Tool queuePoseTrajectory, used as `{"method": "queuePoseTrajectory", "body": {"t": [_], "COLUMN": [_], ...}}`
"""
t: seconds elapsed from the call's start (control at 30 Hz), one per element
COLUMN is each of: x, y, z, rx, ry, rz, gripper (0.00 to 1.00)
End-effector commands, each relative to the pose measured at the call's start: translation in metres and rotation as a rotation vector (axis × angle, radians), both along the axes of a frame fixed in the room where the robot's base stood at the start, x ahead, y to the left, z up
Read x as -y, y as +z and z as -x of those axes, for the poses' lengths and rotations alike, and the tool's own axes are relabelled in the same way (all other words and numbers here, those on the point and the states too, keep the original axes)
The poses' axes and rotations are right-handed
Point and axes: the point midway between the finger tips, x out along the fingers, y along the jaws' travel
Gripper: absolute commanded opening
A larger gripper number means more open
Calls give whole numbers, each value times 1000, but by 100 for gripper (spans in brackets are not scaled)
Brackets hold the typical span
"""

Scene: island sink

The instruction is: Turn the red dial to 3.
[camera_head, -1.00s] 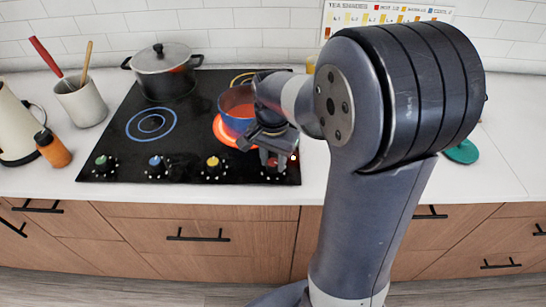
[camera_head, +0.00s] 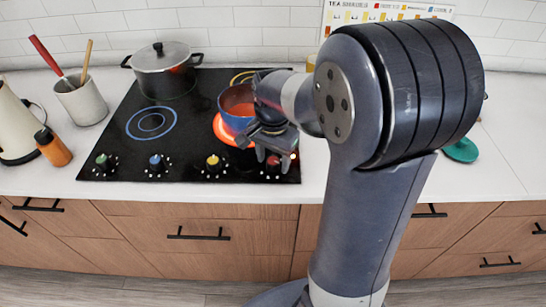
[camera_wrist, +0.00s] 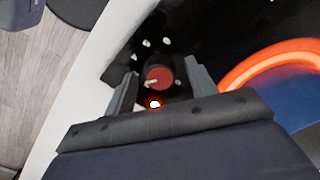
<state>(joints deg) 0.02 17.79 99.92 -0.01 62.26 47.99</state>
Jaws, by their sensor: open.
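The red dial (camera_head: 273,160) sits at the right end of the row of dials on the black cooktop (camera_head: 200,110). In the wrist view the red dial (camera_wrist: 160,76) has a pale pointer mark toward its lower left. White marks ring it, and a small orange light glows beside it. My gripper (camera_wrist: 160,74) is open, with one finger on each side of the dial and a visible gap on both sides. In the head view my gripper (camera_head: 275,153) is over the dial and partly hides it. The numbers are too small to read.
A blue pot (camera_head: 236,108) with red contents stands on a glowing burner just behind my gripper. Yellow (camera_head: 212,161), blue (camera_head: 155,161) and green (camera_head: 102,160) dials lie to the left. A lidded pot (camera_head: 165,73) stands at the back left. The right counter is partly hidden by my arm.

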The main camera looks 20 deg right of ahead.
Motion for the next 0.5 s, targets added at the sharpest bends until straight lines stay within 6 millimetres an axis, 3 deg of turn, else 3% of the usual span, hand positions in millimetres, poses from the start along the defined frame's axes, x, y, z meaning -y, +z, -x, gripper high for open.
{"method": "queuePoseTrajectory", "body": {"t": [0.27, 0.5], "x": [0, 0], "y": [6, 48], "z": [-1, -1], "rx": [3, 6], "ry": [0, 0], "rz": [0, 0], "gripper": [53, 53]}}
